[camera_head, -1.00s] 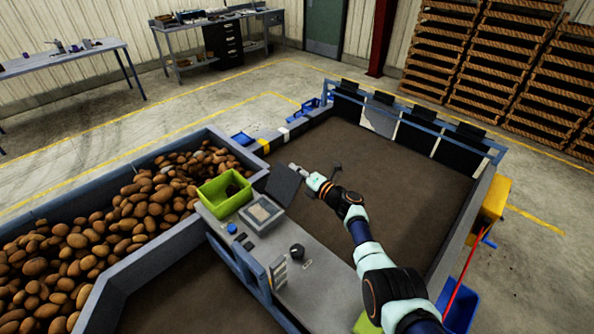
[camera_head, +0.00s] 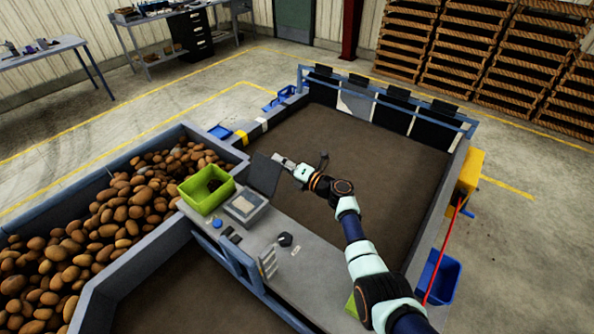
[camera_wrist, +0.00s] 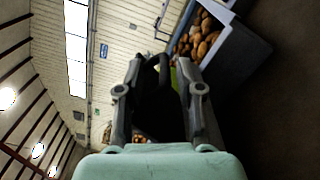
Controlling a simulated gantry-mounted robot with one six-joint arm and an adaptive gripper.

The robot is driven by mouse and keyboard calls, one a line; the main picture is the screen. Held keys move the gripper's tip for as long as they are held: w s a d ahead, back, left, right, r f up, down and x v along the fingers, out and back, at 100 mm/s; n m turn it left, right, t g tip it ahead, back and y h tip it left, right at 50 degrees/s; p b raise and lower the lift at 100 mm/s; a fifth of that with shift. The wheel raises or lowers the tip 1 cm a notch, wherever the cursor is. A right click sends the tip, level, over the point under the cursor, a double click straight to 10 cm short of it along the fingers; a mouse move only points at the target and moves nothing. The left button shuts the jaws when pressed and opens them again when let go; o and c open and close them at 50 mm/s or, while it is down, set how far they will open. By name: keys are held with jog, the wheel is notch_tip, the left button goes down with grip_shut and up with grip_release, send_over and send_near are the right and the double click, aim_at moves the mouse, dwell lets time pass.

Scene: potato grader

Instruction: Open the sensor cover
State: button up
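The sensor cover (camera_head: 265,174) is a dark flat panel. It stands tilted up at the back edge of a pale grey box (camera_head: 246,206) on the console, and the box's top is exposed. My gripper (camera_head: 279,159) is beside the cover's upper right edge; I cannot tell whether they touch. In the wrist view my gripper's two fingers (camera_wrist: 160,66) are spread apart. A dark shape (camera_wrist: 157,105) lies between them; I cannot tell what it is.
A green crate (camera_head: 206,199) stands left of the box. Potatoes (camera_head: 115,205) fill the bin at left. A blue button (camera_head: 217,223) and a black knob (camera_head: 285,240) sit on the console (camera_head: 310,275). The dark bed (camera_head: 380,150) beyond is empty.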

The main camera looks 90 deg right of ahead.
jog(key=v, duration=0.8)
jog(key=shift+s+f, duration=0.4)
jog(key=shift+s, duration=0.1)
